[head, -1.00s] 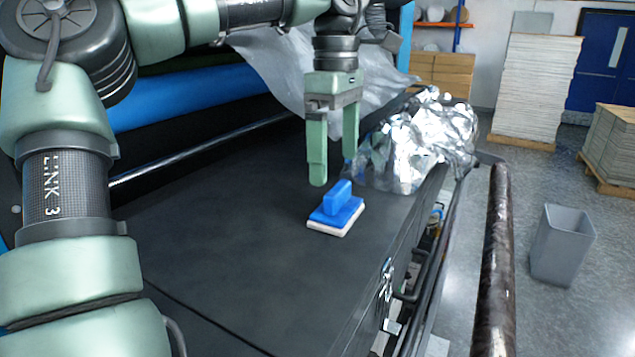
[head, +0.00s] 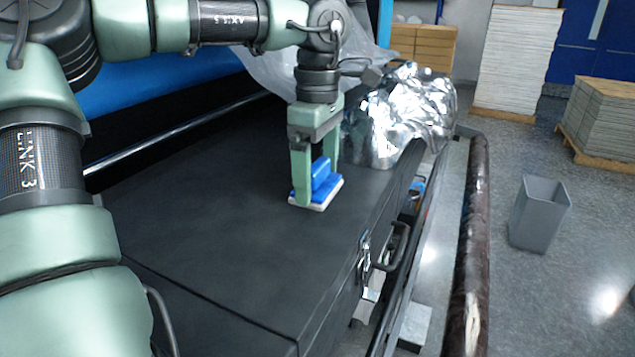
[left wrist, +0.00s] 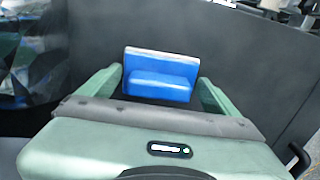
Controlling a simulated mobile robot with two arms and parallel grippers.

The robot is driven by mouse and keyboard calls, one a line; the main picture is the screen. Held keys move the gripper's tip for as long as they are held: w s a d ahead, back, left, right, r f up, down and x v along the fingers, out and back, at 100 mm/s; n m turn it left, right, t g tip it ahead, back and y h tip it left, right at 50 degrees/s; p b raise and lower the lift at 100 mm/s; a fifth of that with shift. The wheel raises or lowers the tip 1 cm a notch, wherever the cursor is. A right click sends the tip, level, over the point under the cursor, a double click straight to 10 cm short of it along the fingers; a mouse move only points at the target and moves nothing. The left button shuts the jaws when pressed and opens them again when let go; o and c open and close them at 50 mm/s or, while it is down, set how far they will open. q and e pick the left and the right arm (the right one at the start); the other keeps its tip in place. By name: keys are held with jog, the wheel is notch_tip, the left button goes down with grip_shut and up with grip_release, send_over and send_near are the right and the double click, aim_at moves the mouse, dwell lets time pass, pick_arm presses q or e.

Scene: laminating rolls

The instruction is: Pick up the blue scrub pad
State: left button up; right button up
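The blue scrub pad (head: 321,178) has a blue handle and a white underside and rests on the black machine top. My left gripper (head: 318,178) points down with its green fingers lowered on either side of the pad's handle. In the left wrist view the pad (left wrist: 160,76) lies between the two fingers of the left gripper (left wrist: 160,92). A gap shows between each finger and the handle, so the gripper is open around it. My right gripper is not in view.
Crumpled silver foil (head: 410,105) lies on the machine top just behind the gripper. The black top (head: 220,250) is clear in front and to the left. A dark roll (head: 470,240) runs along the right side, with a grey bin (head: 538,212) on the floor beyond.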

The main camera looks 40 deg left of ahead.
pick_arm(q)
jog(key=c, duration=0.9)
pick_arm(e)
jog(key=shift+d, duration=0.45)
pick_arm(q)
jog(key=shift+r, duration=0.25)
notch_tip(320, 180, up, 11)
jog(key=shift+f+b, duration=0.1)
jog(key=shift+b, duration=0.3)
notch_tip(320, 180, up, 9)
jog(key=p, duration=0.2)
send_over(318, 164)
jog(key=shift+f, duration=0.1)
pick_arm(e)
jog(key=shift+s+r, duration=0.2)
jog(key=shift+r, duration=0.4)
